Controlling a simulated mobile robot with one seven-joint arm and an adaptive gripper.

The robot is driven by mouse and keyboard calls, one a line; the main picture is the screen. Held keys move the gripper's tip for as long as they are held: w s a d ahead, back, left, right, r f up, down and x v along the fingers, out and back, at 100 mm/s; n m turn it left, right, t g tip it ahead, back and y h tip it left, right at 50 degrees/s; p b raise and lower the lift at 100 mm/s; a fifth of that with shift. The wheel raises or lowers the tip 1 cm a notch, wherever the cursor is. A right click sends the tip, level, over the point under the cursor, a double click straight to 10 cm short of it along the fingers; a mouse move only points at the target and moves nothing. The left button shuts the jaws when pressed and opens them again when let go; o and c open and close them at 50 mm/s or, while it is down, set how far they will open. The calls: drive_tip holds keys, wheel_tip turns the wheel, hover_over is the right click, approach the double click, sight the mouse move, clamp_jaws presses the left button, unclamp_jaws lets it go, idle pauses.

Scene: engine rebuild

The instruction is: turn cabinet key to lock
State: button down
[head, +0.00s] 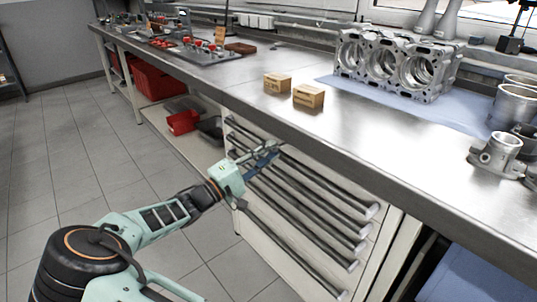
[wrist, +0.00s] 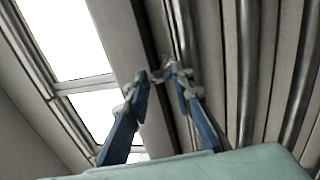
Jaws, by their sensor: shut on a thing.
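The white drawer cabinet (head: 384,232) stands under the workbench, its dark bar handles running across its front. My gripper (head: 272,150) is at the cabinet's upper front, just below the bench edge. In the wrist view my gripper (wrist: 160,74) has its two blue fingers converging on a small grey metal piece, the cabinet key (wrist: 166,62), at the cabinet front. The gripper is shut on the key. In the head view the key is hidden by the fingers, and its turn angle cannot be told.
The steel workbench (head: 225,72) overhangs the cabinet close above my gripper. On it are two small cardboard boxes (head: 308,96) and an engine block (head: 395,62) on a blue mat. Red bins (head: 152,82) sit on the lower shelf. The tiled floor (head: 60,150) at left is clear.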

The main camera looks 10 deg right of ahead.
drive_tip(key=shift+m, duration=0.3)
drive_tip(key=c, duration=1.7)
unclamp_jaws()
drive_tip(key=shift+a, duration=0.1)
drive_tip(key=v, duration=1.2)
